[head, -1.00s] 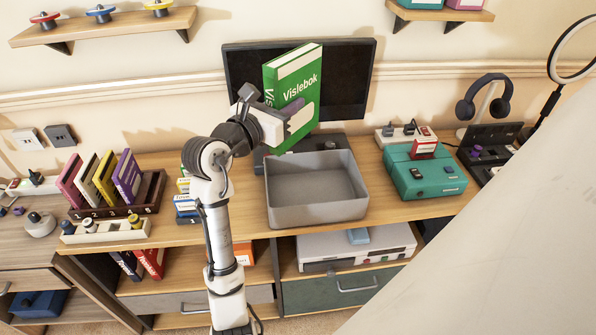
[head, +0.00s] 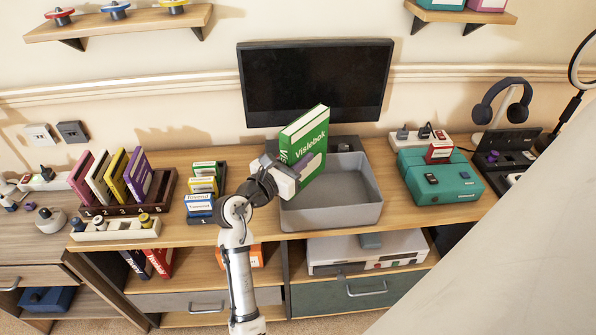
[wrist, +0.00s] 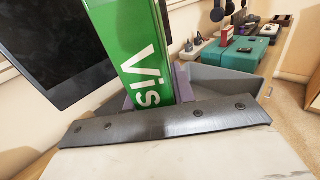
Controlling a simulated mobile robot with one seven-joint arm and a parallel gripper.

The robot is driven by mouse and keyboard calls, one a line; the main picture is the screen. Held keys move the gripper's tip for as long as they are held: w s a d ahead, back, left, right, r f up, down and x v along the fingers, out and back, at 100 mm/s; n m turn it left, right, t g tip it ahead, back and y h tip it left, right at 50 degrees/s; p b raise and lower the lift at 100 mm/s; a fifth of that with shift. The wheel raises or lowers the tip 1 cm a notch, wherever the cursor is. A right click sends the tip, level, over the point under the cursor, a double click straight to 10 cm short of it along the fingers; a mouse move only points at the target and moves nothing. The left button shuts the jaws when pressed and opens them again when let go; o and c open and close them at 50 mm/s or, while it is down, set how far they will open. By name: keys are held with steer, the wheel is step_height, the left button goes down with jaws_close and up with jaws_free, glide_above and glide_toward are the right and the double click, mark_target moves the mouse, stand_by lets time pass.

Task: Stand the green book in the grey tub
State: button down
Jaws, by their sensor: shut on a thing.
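The green book (head: 304,143), lettered "Vislebok", is upright and slightly tilted in my gripper (head: 297,174). My gripper is shut on its lower part, and the book also fills the middle of the wrist view (wrist: 142,50). The grey tub (head: 335,217) is an open box on the desk. The book and gripper are over the tub's left side in the head view. The book's lower end is partly hidden by the gripper, so I cannot tell its height above the tub floor. In the wrist view the tub (wrist: 225,82) shows behind and right of the book.
A black monitor (head: 315,82) stands behind the tub. A teal case (head: 440,178) is to the right. A small book rack (head: 205,215) is close on the left, with a larger rack of books (head: 165,190) farther left. The tub's visible right part looks empty.

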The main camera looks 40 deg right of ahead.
steer(key=shift+f, duration=2.2)
steer(key=shift+f, duration=0.6)
steer(key=c, duration=1.2)
jaws_free()
steer(key=shift+s+f, duration=0.1)
steer(key=shift+f, duration=0.1)
steer(key=shift+o, duration=0.2)
steer(key=shift+a+r, duration=0.1)
steer(key=shift+r, duration=0.45)
steer(key=b+v, duration=0.2)
steer(key=v, duration=0.9)
steer(key=shift+a+r, duration=0.2)
steer(key=shift+a, duration=0.2)
